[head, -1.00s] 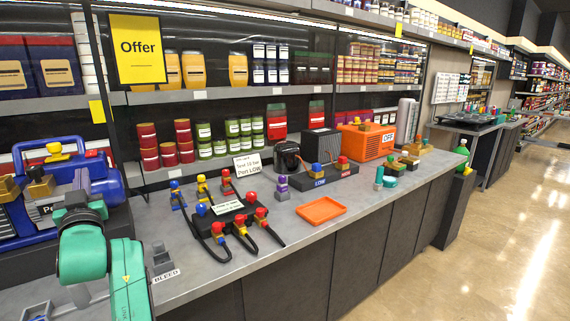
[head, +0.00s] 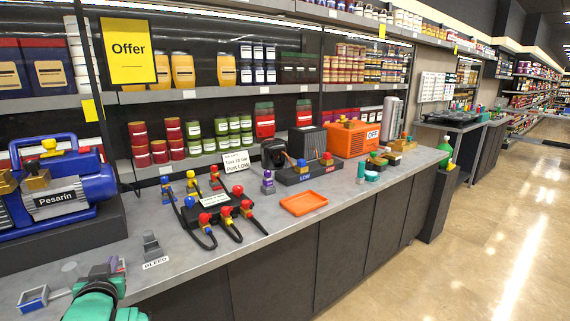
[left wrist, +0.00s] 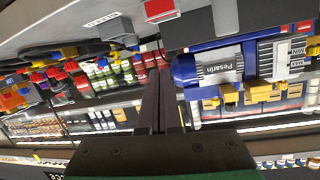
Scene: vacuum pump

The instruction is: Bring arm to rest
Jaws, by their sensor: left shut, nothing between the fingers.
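My left arm, with green links, comes in at the bottom left of the head view. My left gripper (head: 112,268) is low there, partly hidden by my own wrist, over the near left part of the grey counter (head: 200,262). In the left wrist view the two dark fingers of my left gripper (left wrist: 161,76) lie together with nothing between them. The blue Pesarin pump (head: 62,190) stands left of the gripper on the counter. It also shows in the left wrist view (left wrist: 222,66). My right gripper is in neither view.
A grey bracket (head: 151,246) with a BLEED label (head: 156,263) stands right of the gripper. A black manifold (head: 215,210) with coloured valves and hoses lies further along. An orange tray (head: 303,203) and an orange box (head: 350,138) are beyond.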

